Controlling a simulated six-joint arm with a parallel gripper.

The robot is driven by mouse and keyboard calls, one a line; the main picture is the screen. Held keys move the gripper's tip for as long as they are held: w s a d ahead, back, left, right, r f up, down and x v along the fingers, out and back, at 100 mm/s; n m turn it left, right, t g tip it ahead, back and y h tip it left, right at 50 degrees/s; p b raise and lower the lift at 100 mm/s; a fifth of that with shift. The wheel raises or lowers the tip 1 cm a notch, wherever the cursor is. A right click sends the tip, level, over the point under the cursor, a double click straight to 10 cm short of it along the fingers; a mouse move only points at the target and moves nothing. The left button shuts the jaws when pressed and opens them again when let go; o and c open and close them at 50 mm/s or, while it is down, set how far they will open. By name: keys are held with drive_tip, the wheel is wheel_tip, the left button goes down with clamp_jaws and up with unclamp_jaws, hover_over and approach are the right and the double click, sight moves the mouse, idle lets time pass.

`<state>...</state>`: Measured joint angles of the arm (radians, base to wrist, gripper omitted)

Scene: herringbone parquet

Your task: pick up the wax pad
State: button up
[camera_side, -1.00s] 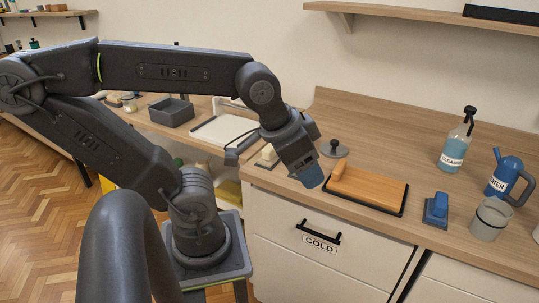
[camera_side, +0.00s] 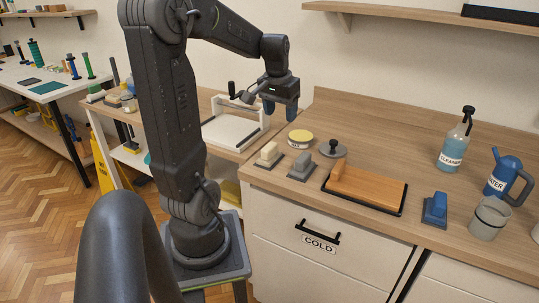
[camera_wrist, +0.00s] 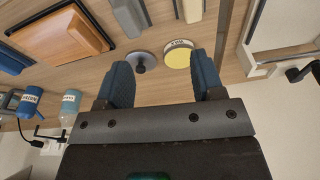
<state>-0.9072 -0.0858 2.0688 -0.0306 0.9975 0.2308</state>
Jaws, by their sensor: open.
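A round tin (camera_side: 300,138) with a yellow top and a dark, WAX-like label stands on the counter; the wrist view also shows it (camera_wrist: 178,55). Near it are a cream handled pad (camera_side: 268,154) and a grey handled pad (camera_side: 302,166); a blue handled pad (camera_side: 436,210) stands farther right. I cannot tell for certain which is the wax pad. My gripper (camera_side: 281,105), with blue fingers, is open and empty, raised above the counter behind the tin. In the wrist view the tin shows beyond the fingertips (camera_wrist: 162,70), nearer the right one.
A round grey piece with a knob (camera_side: 333,149) stands right of the tin. A white frame (camera_side: 232,130) is left.

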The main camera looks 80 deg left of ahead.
drive_tip(key=n, duration=0.1)
approach(269, 146)
drive_tip(key=f, duration=0.2)
drive_tip(key=w+f, duration=0.1)
drive_tip(key=f, duration=0.1)
drive_tip(key=shift+w, duration=0.15)
drive_tip(key=shift+a+f, duration=0.25)
drive_tip(key=shift+f, duration=1.3)
drive_tip(key=shift+a+f, duration=0.2)
drive_tip(key=shift+f, duration=1.35)
drive_tip(key=c, duration=1)
